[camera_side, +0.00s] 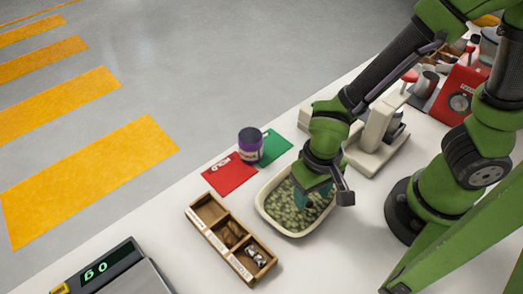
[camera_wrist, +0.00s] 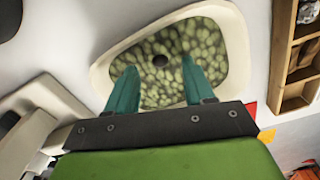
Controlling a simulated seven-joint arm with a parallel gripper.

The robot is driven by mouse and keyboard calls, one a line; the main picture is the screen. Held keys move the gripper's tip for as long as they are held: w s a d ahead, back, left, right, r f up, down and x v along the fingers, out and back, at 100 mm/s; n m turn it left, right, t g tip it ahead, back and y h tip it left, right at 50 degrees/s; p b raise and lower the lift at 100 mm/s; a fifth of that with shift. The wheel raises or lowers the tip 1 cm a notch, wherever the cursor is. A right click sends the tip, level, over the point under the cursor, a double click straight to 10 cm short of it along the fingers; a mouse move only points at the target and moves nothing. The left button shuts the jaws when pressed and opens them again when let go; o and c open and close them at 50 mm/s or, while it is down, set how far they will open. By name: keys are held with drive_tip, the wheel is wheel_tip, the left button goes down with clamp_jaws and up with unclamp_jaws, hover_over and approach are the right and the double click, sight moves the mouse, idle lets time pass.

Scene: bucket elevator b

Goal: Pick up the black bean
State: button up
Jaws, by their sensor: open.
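The black bean (camera_wrist: 160,60) is a small dark round spot among the pale green beans, near the middle of the cream tub in the wrist view. The tub (camera_wrist: 237,50) is full of green beans, and it also stands on the table in the side view (camera_side: 263,212). My gripper (camera_wrist: 155,75) is open, with its teal fingers apart on either side of the black bean's line. In the side view my gripper (camera_side: 312,200) points down over the tub. There the black bean cannot be made out.
Behind are a red card (camera_side: 229,174), a green card (camera_side: 272,147) and a purple-banded jar (camera_side: 250,145). A cream machine (camera_side: 375,155) stands right of the tub. A scale (camera_side: 120,277) is at front left.

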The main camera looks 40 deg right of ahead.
wheel_tip(320, 180, down, 2)
drive_tip(key=shift+f, duration=0.1)
drive_tip(key=c, duration=0.9)
